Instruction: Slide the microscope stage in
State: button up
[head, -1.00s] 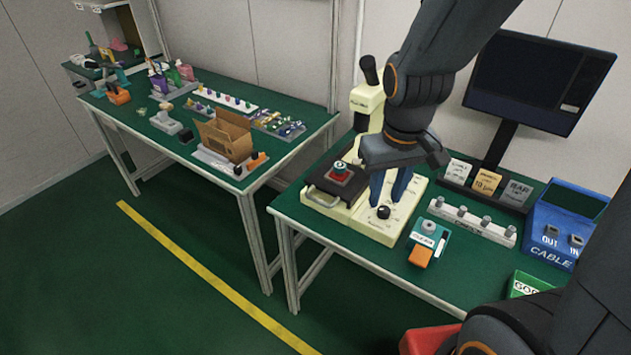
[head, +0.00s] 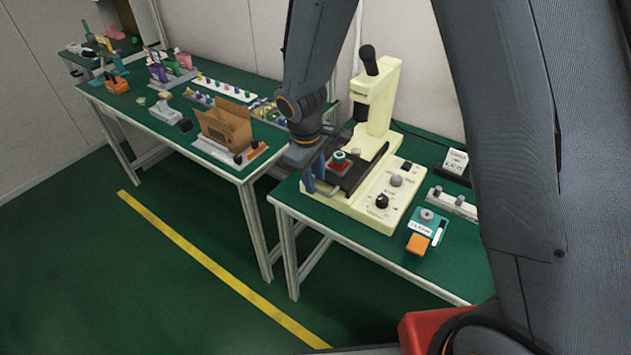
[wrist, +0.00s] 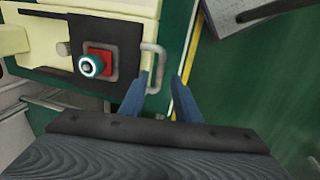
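The cream microscope (head: 376,105) stands on the green bench with its eyepiece at the top. Its dark sliding stage (head: 345,178) sticks out toward the left of the base. On the stage sits a red block with a teal-rimmed round piece (head: 339,158). In the wrist view the stage (wrist: 120,45) carries a pale U-shaped handle (wrist: 155,68) at its edge. My gripper (wrist: 167,80) is open, with its blue fingers either side of the handle's near end. In the head view my gripper (head: 318,188) is at the stage's left end, partly hidden by my arm.
Two knobs, one black (head: 381,201), sit on the microscope base. A teal and orange cleaning holder (head: 427,226) and a grey-white rack (head: 453,203) stand to its right. A second bench (head: 225,172) with an open cardboard box (head: 226,124) is at left. Green floor lies between.

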jog(key=shift+w+d+f, duration=0.15)
jog(key=shift+w+f, duration=0.05)
jog(key=shift+f, duration=0.9)
grip_shut()
